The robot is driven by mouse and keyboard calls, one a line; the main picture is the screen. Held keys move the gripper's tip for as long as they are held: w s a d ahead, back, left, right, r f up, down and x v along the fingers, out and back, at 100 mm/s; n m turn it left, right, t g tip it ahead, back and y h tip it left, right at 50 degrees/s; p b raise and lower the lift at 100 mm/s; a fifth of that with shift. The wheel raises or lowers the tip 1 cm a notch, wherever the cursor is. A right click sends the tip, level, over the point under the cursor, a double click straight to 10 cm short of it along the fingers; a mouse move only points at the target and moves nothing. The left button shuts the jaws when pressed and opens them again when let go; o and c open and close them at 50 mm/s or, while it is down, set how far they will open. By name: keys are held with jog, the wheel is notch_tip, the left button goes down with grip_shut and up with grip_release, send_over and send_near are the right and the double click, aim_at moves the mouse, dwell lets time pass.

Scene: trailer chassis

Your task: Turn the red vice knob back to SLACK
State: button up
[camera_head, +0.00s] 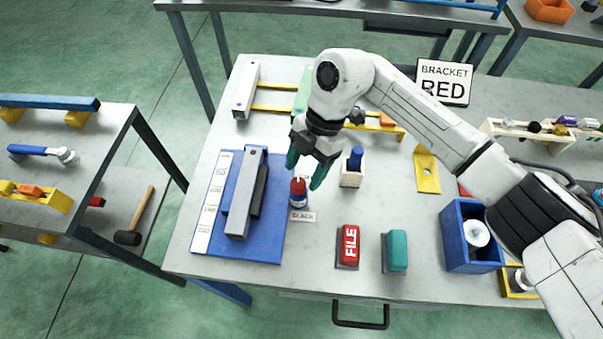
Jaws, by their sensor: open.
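The red vice knob (298,184) sits on a small blue base on the grey workbench, just right of the blue board. A small white label reading SLACK (301,216) lies in front of it. Another label behind the knob is mostly hidden by my gripper. My gripper (306,174) is open above the knob, pointing down. One green fingertip is left of and behind the knob, the other is to its right. I cannot tell whether either finger touches it. The knob's pointer direction is too small to tell.
A blue board (262,240) with grey bars stands left. A red FILE block (348,246) and a teal block (395,251) lie in front to the right. A white holder (352,178) stands close behind right. A blue bin (458,240) is farther right. Bare bench lies between.

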aim_at(300, 182)
jog(key=shift+x, duration=1.7)
jog(key=shift+c, duration=0.4)
jog(key=c, duration=1)
jog(key=shift+o, duration=0.2)
